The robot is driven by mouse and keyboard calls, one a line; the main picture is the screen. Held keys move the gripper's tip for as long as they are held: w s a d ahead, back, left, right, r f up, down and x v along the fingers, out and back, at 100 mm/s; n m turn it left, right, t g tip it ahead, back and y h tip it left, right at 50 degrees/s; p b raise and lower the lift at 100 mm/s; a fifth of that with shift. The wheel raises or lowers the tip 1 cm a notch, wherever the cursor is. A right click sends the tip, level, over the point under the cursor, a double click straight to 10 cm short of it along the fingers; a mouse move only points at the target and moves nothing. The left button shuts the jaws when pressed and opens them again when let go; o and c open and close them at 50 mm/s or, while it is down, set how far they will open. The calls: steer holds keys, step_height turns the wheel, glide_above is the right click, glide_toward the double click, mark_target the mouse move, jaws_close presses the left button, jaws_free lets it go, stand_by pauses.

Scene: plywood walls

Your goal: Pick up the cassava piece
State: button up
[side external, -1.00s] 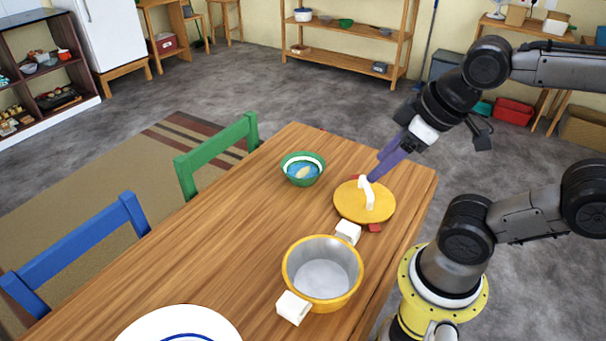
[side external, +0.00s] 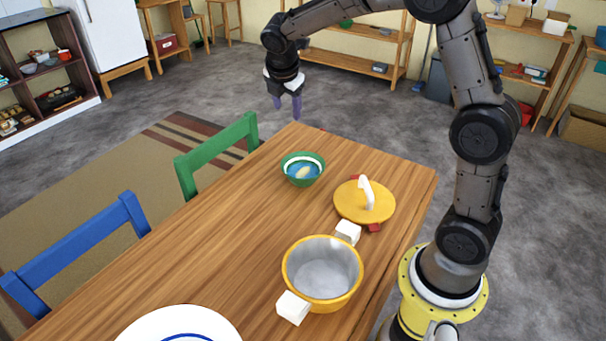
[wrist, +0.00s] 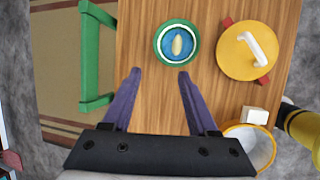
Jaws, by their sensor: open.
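The cassava piece (side external: 303,171) is a small pale oval lying in a green bowl (side external: 303,181) with a white band and blue inside, on the wooden table. In the wrist view the cassava piece (wrist: 178,44) shows inside the bowl (wrist: 159,55), ahead of the fingertips. My gripper (side external: 287,112) has purple fingers and points down, high up near the far end of the table in the side view. In the wrist view my gripper (wrist: 160,72) is open, with nothing between its fingers.
A yellow lid (side external: 350,208) with a white handle lies right of the bowl on red supports. A yellow-rimmed pot (side external: 322,299) with white handles stands nearer. A white plate (side external: 150,325) is at the front. Green (side external: 216,150) and blue (side external: 75,243) chairs stand along the left edge.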

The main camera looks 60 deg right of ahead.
step_height(320, 180, down, 8)
steer(key=w+d+g, duration=0.1)
steer(key=w+d, duration=0.1)
steer(key=w, duration=0.1)
steer(key=g, duration=0.2)
glide_above(302, 171)
steer(key=a, duration=0.2)
steer(key=f, duration=1.2)
steer(key=shift+w+f, duration=0.25)
steer(key=shift+f, duration=0.1)
steer(key=shift+x, duration=2.95)
steer(key=shift+a, duration=0.1)
jaws_close()
